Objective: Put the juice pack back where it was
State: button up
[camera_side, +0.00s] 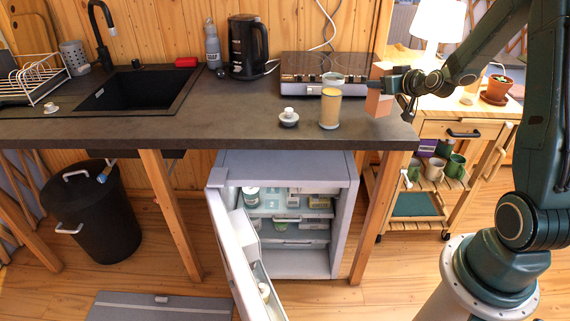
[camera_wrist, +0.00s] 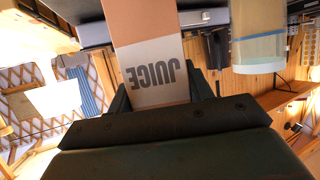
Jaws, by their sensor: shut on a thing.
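The juice pack (camera_side: 378,104) is a box with orange-brown and white areas, at the right end of the dark counter. In the wrist view the juice pack (camera_wrist: 150,60) shows the word JUICE upside down. My gripper (camera_side: 384,86) is shut on it from the right, and the pack looks upright. I cannot tell whether its base touches the counter. The small fridge (camera_side: 347,200) under the counter has its door (camera_side: 232,250) open to the left. Several containers show on its shelves.
A yellowish jar (camera_side: 330,109) and a small white-topped pot (camera_side: 288,117) stand left of the pack. A wooden trolley (camera_side: 465,128) with mugs stands right. The counter between sink and pot is mostly clear.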

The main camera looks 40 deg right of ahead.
jog(key=shift+f, duration=1.8)
jog(key=shift+f, duration=0.1)
jog(key=o, duration=1)
jog(key=shift+f, duration=0.1)
jog(key=shift+o, duration=0.2)
jog(key=shift+s+r, duration=0.1)
jog(key=shift+r, duration=0.1)
jog(key=v, duration=0.7)
jog(key=shift+a, duration=0.15)
